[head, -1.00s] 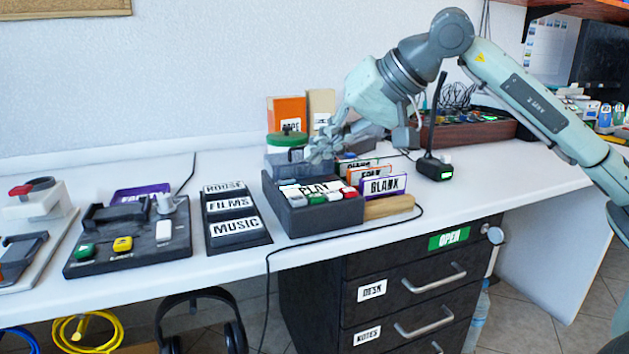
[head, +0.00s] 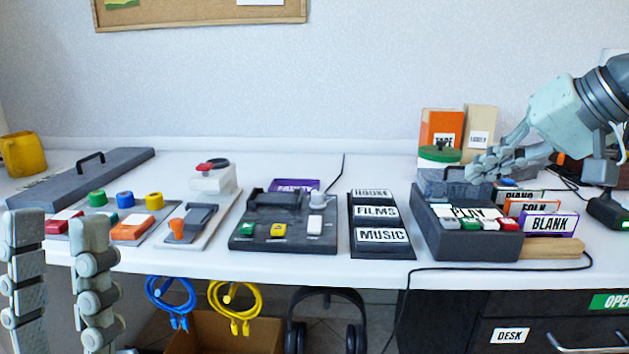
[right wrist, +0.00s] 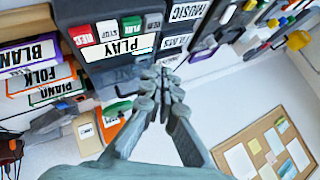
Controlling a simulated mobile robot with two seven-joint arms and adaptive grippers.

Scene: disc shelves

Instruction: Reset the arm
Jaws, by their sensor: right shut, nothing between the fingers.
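My right arm comes in from the right in the head view. Its gripper (head: 487,163) is over the back of the dark player box (head: 464,245) with the PLAY label, near the green-lidded jar. In the right wrist view its fingers (right wrist: 160,85) are together and empty, just beside the player's PLAY label (right wrist: 122,48); whether they touch it is not clear. My left gripper (head: 52,255) stands at the lower left of the head view, with its two fingers upright and well apart, in front of the desk edge. Nothing shows between them.
Upright PIANO, FOLK and BLANK cartridges (head: 548,224) stand right of the player. The HOUSE, FILMS, MUSIC rack (head: 381,250) and a button console (head: 285,238) lie to its left. An orange TAPE box (head: 440,127) is behind. Headphones (head: 328,318) hang below the desk edge.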

